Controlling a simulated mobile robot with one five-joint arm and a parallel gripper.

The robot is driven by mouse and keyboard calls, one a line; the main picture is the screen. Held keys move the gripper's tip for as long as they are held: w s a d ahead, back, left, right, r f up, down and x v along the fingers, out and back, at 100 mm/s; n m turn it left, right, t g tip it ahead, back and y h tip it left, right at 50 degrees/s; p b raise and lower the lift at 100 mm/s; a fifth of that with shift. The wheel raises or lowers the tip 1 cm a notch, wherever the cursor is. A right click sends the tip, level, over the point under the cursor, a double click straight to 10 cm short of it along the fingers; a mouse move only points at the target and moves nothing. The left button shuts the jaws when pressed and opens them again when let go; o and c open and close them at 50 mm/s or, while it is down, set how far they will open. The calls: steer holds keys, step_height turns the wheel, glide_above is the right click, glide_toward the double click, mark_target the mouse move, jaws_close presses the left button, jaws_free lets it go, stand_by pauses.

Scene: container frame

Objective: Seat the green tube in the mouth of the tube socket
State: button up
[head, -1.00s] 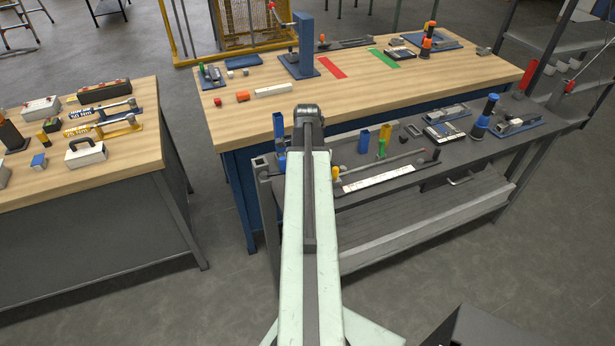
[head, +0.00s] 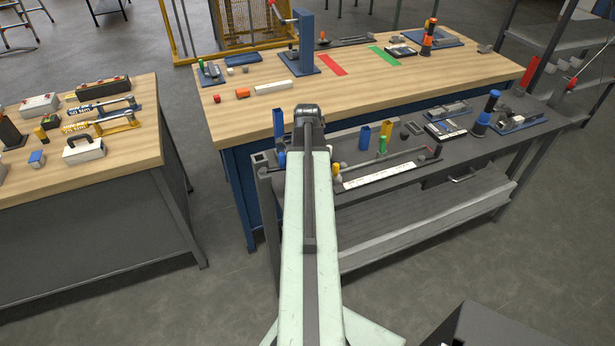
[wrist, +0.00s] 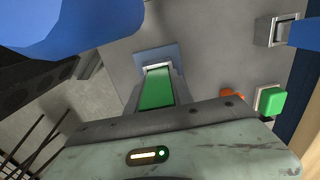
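In the wrist view the green tube (wrist: 157,92) lies between the two grey fingers of my gripper (wrist: 158,84), which appear closed on its sides. Its far end meets a pale grey rim, which looks like the mouth of the tube socket (wrist: 158,66), in front of a blue plate (wrist: 146,57). I cannot tell whether the tube end is inside the mouth or just before it. In the head view my arm covers the gripper, the tube and the socket.
A large blue shape (wrist: 70,25) is close at the wrist view's upper left. A green block (wrist: 271,101) is at its right.

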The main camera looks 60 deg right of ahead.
steer(key=o, duration=0.4)
steer(key=shift+o, duration=0.2)
step_height(320, 180, up, 8)
steer(key=p, duration=0.8)
steer(key=shift+f, duration=0.1)
